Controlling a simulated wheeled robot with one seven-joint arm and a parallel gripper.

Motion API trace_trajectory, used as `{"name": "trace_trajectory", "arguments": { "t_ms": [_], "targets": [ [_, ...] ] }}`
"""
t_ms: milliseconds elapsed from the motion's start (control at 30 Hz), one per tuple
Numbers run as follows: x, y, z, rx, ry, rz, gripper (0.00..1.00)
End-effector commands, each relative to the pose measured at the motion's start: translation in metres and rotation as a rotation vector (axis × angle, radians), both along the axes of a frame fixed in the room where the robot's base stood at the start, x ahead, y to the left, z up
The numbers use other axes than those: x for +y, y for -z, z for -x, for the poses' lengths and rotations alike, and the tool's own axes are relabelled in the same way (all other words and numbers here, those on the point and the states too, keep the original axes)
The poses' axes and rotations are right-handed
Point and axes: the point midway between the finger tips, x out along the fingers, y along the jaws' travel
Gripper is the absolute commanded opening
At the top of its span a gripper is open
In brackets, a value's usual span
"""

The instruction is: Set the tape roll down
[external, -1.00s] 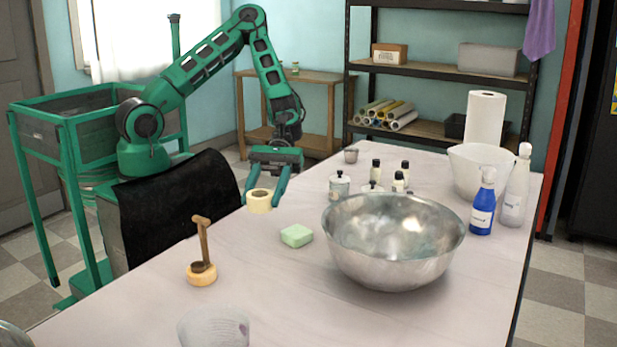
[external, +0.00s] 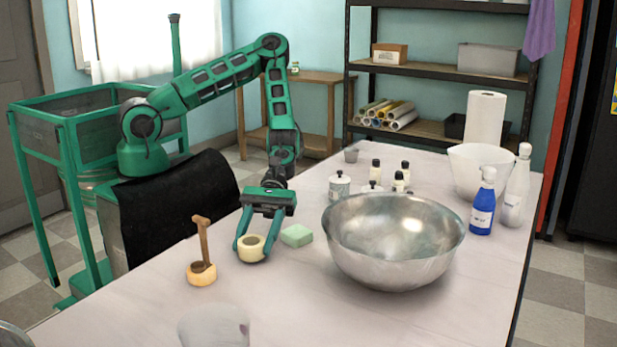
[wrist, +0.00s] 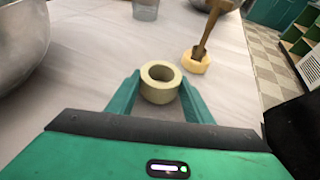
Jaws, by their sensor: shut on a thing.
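The cream tape roll (external: 250,254) is between the two green fingers of my gripper (external: 254,250), low at the table's left side. It also shows in the wrist view (wrist: 147,86), upright with its hole facing up, a finger on each side. My gripper (wrist: 157,92) is shut on the roll. The roll looks at or very near the table top; I cannot tell whether it touches. Its lower edge is partly hidden by a finger.
A green soap bar (external: 296,235) lies just right of the roll. A wooden tool in an orange-yellow ring (external: 201,273) stands to the left. A large metal bowl (external: 392,270) is further right. Bare table lies in front of the roll.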

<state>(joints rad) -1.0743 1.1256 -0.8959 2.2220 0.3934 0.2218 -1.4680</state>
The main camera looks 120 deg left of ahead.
Motion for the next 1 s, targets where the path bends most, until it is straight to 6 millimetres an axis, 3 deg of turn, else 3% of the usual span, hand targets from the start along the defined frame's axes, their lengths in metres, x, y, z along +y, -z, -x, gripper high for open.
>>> {"name": "trace_trajectory", "arguments": {
  "t_ms": [633,667,700,1000],
  "targets": [
    [0.000,0.011,0.000,0.000,0.000,-0.001,0.24],
    [0.000,0.011,0.000,0.000,-0.001,-0.001,0.54],
    [0.001,0.011,0.000,0.000,-0.001,-0.001,0.63],
    [0.000,0.010,0.000,0.000,0.000,-0.001,0.65]
  ]
}}
